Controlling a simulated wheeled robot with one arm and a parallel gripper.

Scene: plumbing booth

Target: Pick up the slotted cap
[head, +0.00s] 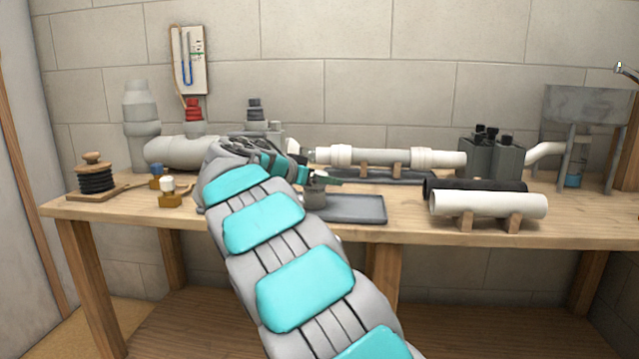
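My arm reaches over the workbench from the front, and my gripper (322,178) is above the left part of a dark grey tray (358,208). A small grey round piece (315,198) stands right below the fingers on the tray. It may be the slotted cap, but no slot shows at this size. I cannot tell whether the fingers touch it or whether they are open or shut. My arm hides the tray's left part.
Grey pipe fittings (185,152) stand at the back left. A wooden stand with black rings (95,180) is at the left end. The bench's front right edge (590,240) is clear.

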